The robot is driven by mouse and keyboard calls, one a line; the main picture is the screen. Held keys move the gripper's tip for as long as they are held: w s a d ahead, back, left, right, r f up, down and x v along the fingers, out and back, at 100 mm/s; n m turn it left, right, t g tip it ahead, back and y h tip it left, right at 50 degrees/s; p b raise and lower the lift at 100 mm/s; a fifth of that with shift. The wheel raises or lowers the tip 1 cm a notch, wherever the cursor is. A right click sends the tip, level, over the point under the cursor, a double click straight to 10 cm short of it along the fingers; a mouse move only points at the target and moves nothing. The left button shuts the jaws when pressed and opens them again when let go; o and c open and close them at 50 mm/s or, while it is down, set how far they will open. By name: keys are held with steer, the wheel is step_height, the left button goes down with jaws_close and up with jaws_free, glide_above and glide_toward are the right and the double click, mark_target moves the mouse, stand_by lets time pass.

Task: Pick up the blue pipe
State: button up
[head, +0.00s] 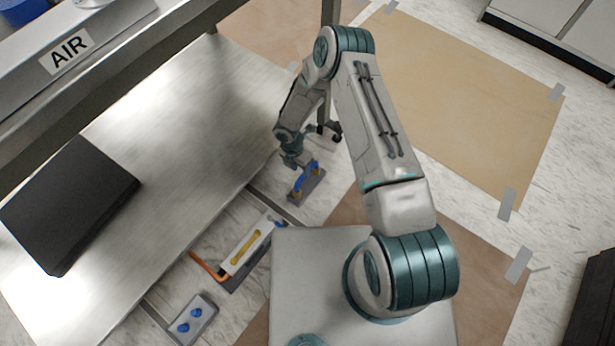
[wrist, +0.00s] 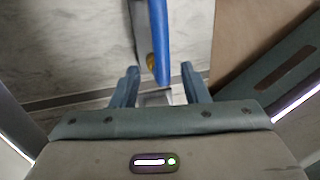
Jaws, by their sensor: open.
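The blue pipe (wrist: 158,40) runs from the top edge down to between my fingertips in the wrist view. In the head view the blue pipe (head: 298,184) shows on a small grey plate on the floor, partly hidden by my gripper. My gripper (wrist: 160,72) is open, with one finger on each side of the pipe's near end. I cannot tell whether either finger touches it. In the head view my gripper (head: 294,160) is directly above or at the pipe, pointing down.
A metal bench (head: 200,110) with a black box (head: 70,205) stands on the left. A plate with a yellow handle (head: 245,248) and an orange pipe (head: 207,267) lies nearer. A grey block with blue knobs (head: 190,320) is at the bottom. Taped brown sheets (head: 460,100) cover floor at right.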

mark_target(303, 176)
steer(key=f, duration=0.1)
steer(key=f+b, duration=0.1)
steer(key=f, duration=0.1)
steer(key=d+f+b, duration=0.1)
steer(key=f, duration=0.1)
steer(key=shift+s+d, duration=0.1)
steer(key=shift+s, duration=0.2)
steer(key=shift+r, duration=0.1)
jaws_close()
